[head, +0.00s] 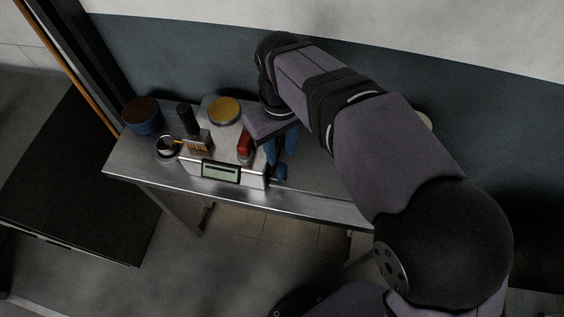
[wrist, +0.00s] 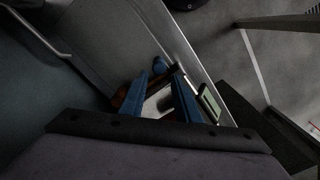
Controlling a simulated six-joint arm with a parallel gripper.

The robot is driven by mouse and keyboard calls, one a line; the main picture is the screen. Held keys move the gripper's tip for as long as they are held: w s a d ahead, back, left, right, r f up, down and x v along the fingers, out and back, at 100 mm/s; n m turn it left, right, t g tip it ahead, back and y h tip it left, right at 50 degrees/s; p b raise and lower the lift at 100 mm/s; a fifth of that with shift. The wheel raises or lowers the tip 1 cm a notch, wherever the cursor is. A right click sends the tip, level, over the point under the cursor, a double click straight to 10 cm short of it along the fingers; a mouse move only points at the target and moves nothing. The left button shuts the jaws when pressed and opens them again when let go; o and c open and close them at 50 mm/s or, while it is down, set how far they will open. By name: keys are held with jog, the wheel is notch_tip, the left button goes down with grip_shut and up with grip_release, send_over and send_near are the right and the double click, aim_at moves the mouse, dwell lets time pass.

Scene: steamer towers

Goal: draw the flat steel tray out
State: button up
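I cannot clearly pick out the flat steel tray as a separate piece. A silver box-shaped unit (head: 222,172) with a green-grey display stands on the steel table in the head view, its flat top crowded with things. My gripper (head: 281,152) points down at the right side of this unit, its two blue fingers spread. In the wrist view my gripper (wrist: 160,90) is open, with a pale flat surface (wrist: 158,104) seen between the fingers. I cannot tell if the fingers touch it. The display (wrist: 209,103) is just right of the fingers.
On and around the unit are a yellow-topped round tin (head: 225,110), a red piece (head: 244,145), a dark cylinder (head: 187,119) and a small metal cup (head: 167,147). A blue pot (head: 142,115) stands at the table's left end. The steel table (head: 325,200) is bare at front right.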

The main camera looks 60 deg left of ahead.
aim_at(282, 168)
jog(key=shift+f+p, duration=0.75)
jog(key=shift+f, duration=2.75)
jog(key=shift+c, duration=0.6)
grip_shut()
jog(key=shift+w+d, duration=0.1)
